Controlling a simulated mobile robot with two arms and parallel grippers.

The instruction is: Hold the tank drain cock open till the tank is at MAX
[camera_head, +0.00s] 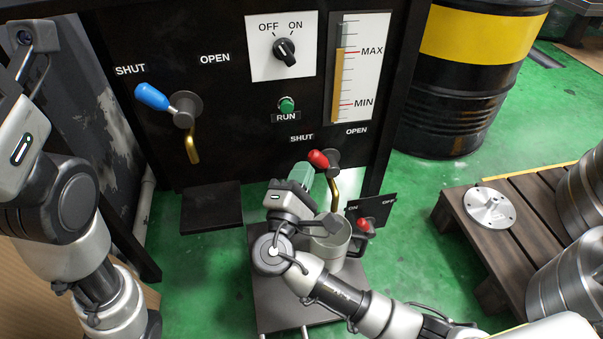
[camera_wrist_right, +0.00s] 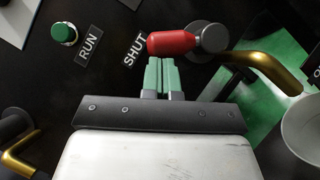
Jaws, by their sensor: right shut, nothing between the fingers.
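The red-handled cock (camera_head: 319,159) is low on the black panel, with its handle pointing to SHUT and a brass spout below it. It also shows in the right wrist view (camera_wrist_right: 172,43). My right gripper (camera_head: 303,174) is shut and empty. In the right wrist view its green fingertips (camera_wrist_right: 161,62) are right below the red handle; I cannot tell whether they touch it. The tank gauge (camera_head: 341,85) has a yellow column reaching about the MAX mark, a touch above it. My left arm shows at the left, but its fingers are out of view.
A blue-handled cock (camera_head: 152,97) with its own spout is at the panel's left, pointing to SHUT. An OFF/ON knob (camera_head: 285,50) and a green RUN button (camera_head: 287,104) sit between. A grey pot (camera_head: 330,247) stands under the red cock. A small red knob (camera_head: 363,225) is close by.

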